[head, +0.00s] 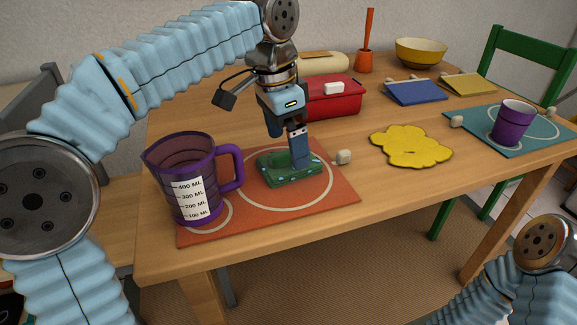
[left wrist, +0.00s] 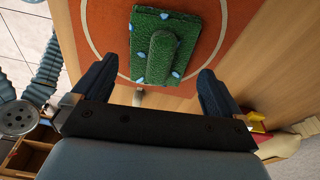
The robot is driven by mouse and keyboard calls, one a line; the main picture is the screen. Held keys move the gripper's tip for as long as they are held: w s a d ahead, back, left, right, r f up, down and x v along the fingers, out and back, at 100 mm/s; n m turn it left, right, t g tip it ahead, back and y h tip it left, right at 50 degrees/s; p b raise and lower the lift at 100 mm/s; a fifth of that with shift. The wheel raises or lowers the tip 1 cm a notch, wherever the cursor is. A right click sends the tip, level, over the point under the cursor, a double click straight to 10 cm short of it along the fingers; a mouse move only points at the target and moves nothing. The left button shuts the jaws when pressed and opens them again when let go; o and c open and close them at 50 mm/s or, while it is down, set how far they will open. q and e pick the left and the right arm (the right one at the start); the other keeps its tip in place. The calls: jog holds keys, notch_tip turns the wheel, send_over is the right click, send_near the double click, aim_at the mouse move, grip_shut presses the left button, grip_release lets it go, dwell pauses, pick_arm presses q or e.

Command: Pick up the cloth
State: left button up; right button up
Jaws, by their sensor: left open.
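A green, textured piece with light-blue spots (head: 272,174) lies on the orange placemat (head: 335,192), inside its ring. I cannot tell whether a fingertip touches the piece. A flat, wavy-edged yellow piece (head: 411,146) lies on bare wood to the right. My right gripper is out of view.
A purple measuring jug (head: 187,205) stands left of the green piece. A red box (head: 335,97) stands behind my gripper. A purple cup (head: 512,124) is on the teal mat (head: 480,140) at right. Bare table (head: 330,143) separates the placemat from the yellow piece.

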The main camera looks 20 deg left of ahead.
aim_at(288, 151)
pick_arm(q)
jog(key=f, duration=0.3)
jog(key=shift+w+d+f+b, duration=0.1)
jog(key=shift+d+f+b, duration=0.1)
jog(key=shift+f+b, duration=0.1)
jog(key=shift+c, duration=0.5)
jog(key=c, duration=0.8)
jog(key=shift+r, duration=0.2)
